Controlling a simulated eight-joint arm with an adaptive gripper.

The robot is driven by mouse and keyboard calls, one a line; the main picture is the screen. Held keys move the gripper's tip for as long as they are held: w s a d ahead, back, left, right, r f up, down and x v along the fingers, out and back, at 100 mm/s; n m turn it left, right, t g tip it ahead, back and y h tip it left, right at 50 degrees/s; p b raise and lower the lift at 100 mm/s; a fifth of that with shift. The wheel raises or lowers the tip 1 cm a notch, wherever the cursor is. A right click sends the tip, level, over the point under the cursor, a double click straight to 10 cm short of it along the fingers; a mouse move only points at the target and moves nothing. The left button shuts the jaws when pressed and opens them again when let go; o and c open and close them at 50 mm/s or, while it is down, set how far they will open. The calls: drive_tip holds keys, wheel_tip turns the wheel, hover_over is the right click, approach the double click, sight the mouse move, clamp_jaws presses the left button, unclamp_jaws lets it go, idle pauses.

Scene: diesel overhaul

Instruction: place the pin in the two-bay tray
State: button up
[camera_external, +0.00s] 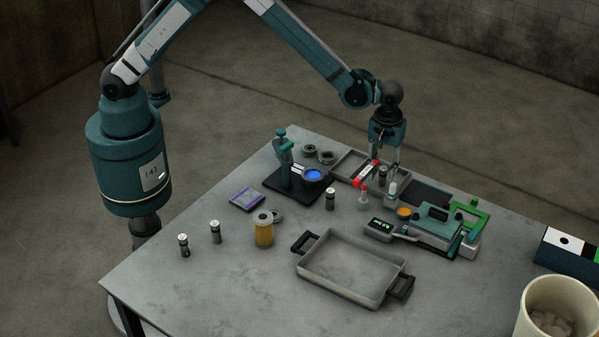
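The two-bay tray (346,162) is a shallow grey-rimmed tray at the back of the table, and a red-and-white label (367,169) shows at its front right. My gripper (384,168) points down over the tray's right side, with its two fingers apart. A dark pin with a light band (382,176) stands upright between or just below the fingertips, and no finger clearly touches it. Similar pins stand upright at the table's middle (330,199) and left (183,245), (215,231). The tray's right part is partly hidden by my gripper.
Small bottles (364,198) and a green-and-teal device (436,226) are close on the right. An empty handled pan (350,265) lies in front, beside a yellow filter (263,230).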

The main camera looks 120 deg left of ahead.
sight(380, 167)
wheel_tip(380, 167, up, 10)
drive_tip(key=shift+r, duration=0.15)
idle(0.3)
idle(0.6)
drive_tip(key=shift+s+d+r, duration=0.2)
drive_tip(key=shift+d+r, duration=0.2)
drive_tip(key=shift+r, duration=0.1)
drive_tip(key=s+d+r+m+t, duration=0.2)
drive_tip(key=s+d+r+m, duration=0.2)
drive_tip(key=s+d+r, duration=0.5)
drive_tip(key=s+d+r+m+t, duration=0.1)
drive_tip(key=s+d+r+m, duration=0.45)
drive_tip(key=d+r, duration=0.55)
drive_tip(key=s+d+m+t, duration=0.2)
drive_tip(key=s+d+m, duration=0.3)
drive_tip(key=s, duration=0.8)
drive_tip(key=s+d+m+t, duration=0.2)
drive_tip(key=s+d+m, duration=0.3)
drive_tip(key=s+d, duration=0.6)
drive_tip(key=shift+s+f, duration=0.35)
drive_tip(key=shift+s, duration=1.45)
